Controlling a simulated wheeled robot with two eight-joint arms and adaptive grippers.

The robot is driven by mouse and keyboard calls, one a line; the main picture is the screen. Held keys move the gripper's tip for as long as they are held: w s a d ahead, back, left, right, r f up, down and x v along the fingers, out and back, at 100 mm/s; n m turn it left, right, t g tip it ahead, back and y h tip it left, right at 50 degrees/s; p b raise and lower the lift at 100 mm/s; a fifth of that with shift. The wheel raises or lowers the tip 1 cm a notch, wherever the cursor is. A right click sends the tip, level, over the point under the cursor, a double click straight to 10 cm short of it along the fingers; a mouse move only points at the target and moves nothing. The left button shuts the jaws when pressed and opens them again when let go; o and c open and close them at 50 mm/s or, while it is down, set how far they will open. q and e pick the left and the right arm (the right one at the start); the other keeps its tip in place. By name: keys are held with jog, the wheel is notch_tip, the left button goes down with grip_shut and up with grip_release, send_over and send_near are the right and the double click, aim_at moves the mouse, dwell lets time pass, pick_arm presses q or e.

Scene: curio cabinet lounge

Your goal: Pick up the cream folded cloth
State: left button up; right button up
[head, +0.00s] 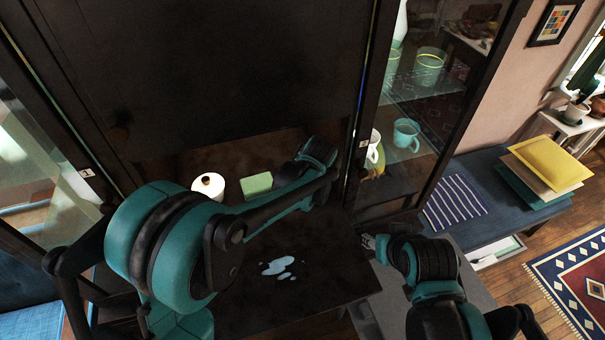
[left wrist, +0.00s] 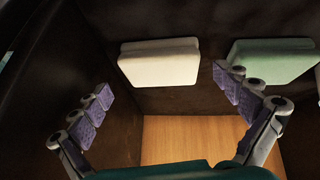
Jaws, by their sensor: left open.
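The cream folded cloth (left wrist: 160,62) lies on the dark surface in the left wrist view, a flat pale block. I cannot make it out in the head view, where my left arm covers part of the niche. My left gripper (left wrist: 162,83) is open, its purple-padded fingers spread to either side below the cloth, holding nothing. In the head view my left gripper (head: 318,154) reaches into the cabinet niche; its fingertips are hard to see. My right gripper (head: 372,243) is low at the right, outside the niche, its jaws unclear.
A green block (head: 257,184) sits in the niche, and also shows beside the cream cloth in the left wrist view (left wrist: 268,58). A white lidded jar (head: 208,186) stands left of it. A pale spill (head: 278,267) marks the dark shelf. Glass doors stand either side.

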pick_arm(q)
jog(key=x, duration=0.3)
jog(key=shift+w+a+f, duration=0.15)
jog(key=shift+w+f, duration=0.1)
jog(key=shift+w, duration=0.05)
jog(key=c, duration=1)
jog(key=shift+o, duration=0.2)
jog(key=shift+s, duration=0.1)
jog(key=shift+r, duration=0.1)
jog(key=shift+r, duration=0.35)
jog(key=r, duration=0.3)
jog(key=shift+s, duration=0.25)
jog(key=s+d, duration=0.1)
jog(key=s, duration=0.4)
jog(key=s+d, duration=0.1)
jog(key=s, duration=0.5)
jog(key=s+d, duration=0.1)
jog(key=s, duration=0.5)
jog(key=shift+d+f+p, duration=0.15)
jog(key=shift+d+p, duration=0.25)
